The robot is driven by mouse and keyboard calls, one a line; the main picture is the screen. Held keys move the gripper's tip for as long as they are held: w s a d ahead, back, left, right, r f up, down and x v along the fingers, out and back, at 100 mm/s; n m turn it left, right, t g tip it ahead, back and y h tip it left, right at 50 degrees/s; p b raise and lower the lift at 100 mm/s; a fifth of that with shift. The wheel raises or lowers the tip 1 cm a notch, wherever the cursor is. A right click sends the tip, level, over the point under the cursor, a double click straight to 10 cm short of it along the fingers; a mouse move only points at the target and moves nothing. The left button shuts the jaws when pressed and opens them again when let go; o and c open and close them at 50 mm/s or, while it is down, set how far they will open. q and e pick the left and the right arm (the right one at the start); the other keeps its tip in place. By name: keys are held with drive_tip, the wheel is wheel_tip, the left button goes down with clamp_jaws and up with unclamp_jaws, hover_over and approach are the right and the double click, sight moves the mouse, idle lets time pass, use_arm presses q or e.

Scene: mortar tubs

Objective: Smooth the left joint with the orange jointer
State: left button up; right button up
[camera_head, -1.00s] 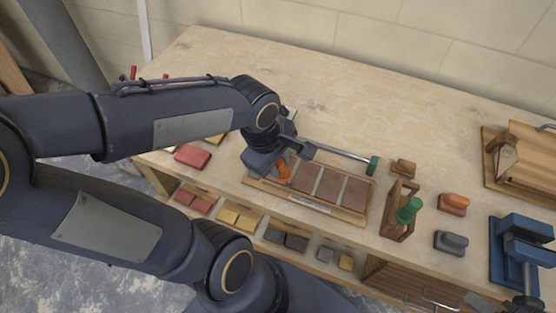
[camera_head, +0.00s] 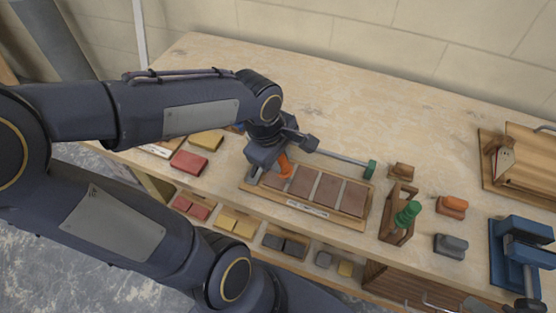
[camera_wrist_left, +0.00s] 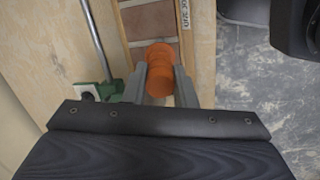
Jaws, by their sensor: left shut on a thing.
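My left gripper (camera_head: 279,168) is shut on the orange jointer (camera_head: 284,166) and holds it over the left end of the brick panel. In the left wrist view the orange jointer (camera_wrist_left: 160,72) stands between the two fingers. The brick panel has a wooden frame (camera_head: 335,217) with brown bricks (camera_head: 328,188) in a row and pale joints between them. The jointer's lower tip and the left joint are hidden by the handle and gripper, so I cannot tell whether it touches. My right gripper is not in view.
A metal rod with a green end (camera_head: 369,169) lies behind the panel. To the right stand a wooden holder with a green-handled tool (camera_head: 407,214), an orange block (camera_head: 453,204), a grey block (camera_head: 450,244) and a blue vise (camera_head: 520,250). Red (camera_head: 189,162) and yellow (camera_head: 206,141) blocks lie left.

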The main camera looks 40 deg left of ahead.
use_arm(q)
drive_tip(key=shift+w, duration=0.15)
drive_tip(key=shift+w+a, duration=0.2)
drive_tip(key=shift+w, duration=0.45)
idle(0.4)
drive_tip(key=shift+w+a+b, duration=0.15)
drive_tip(key=shift+w+b, duration=0.15)
drive_tip(key=shift+w, duration=0.4)
drive_tip(key=shift+w+a+r, duration=0.1)
drive_tip(key=shift+w+a, duration=0.1)
drive_tip(key=shift+w, duration=0.5)
drive_tip(key=shift+w, duration=0.1)
